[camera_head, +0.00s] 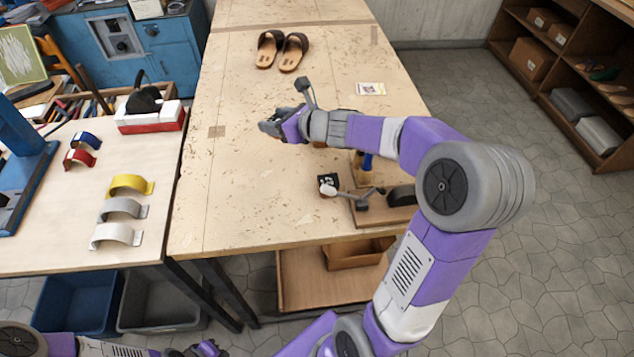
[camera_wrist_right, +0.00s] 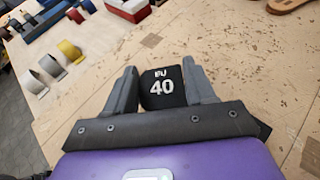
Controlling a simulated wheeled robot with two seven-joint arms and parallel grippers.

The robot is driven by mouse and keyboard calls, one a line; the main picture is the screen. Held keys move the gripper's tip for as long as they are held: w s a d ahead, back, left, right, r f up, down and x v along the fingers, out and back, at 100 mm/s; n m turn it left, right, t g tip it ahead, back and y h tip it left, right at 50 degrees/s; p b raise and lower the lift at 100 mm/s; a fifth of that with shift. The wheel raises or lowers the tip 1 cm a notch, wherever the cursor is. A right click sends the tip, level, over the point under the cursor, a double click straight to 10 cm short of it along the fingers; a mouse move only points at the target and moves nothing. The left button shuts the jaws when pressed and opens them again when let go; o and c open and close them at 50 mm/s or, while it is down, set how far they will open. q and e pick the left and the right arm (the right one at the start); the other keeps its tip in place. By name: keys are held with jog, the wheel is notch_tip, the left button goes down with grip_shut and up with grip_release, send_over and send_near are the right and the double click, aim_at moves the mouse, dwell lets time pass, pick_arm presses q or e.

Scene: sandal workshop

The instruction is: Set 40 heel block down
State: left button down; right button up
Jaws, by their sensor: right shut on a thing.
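The 40 heel block (camera_wrist_right: 162,88) is black with white "EU 40" lettering on the face toward the camera. It sits between the two grey fingers of my right gripper (camera_head: 269,127), which is shut on it. In the head view the gripper is over the middle of the wooden workbench (camera_head: 225,185), left of centre, and the block cannot be made out clearly there. Whether the block touches the bench top cannot be told. My left gripper (camera_head: 206,350) is low at the bottom edge, away from the bench, and its fingers are too unclear to read.
A wooden fixture with a metal clamp (camera_head: 362,200) and a dark marked block (camera_head: 328,183) stand right of the gripper. Sandals (camera_head: 282,50) and a card (camera_head: 371,88) lie farther back. Coloured arched pieces (camera_head: 130,184) are on the left table. Bench left of the gripper is clear.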

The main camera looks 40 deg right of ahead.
aim_at(282, 160)
jog(key=shift+w+f, duration=0.15)
jog(key=shift+f, duration=0.35)
notch_tip(282, 160, down, 4)
jog(key=b, duration=0.3)
jog(key=shift+r, duration=0.1)
jog(key=shift+f+b, duration=1.55)
jog(key=shift+f, duration=1.25)
jog(key=shift+f, duration=0.2)
jog(key=o, duration=1)
jog(key=shift+r, duration=0.1)
jog(key=shift+o, duration=0.2)
jog(key=shift+r, duration=0.1)
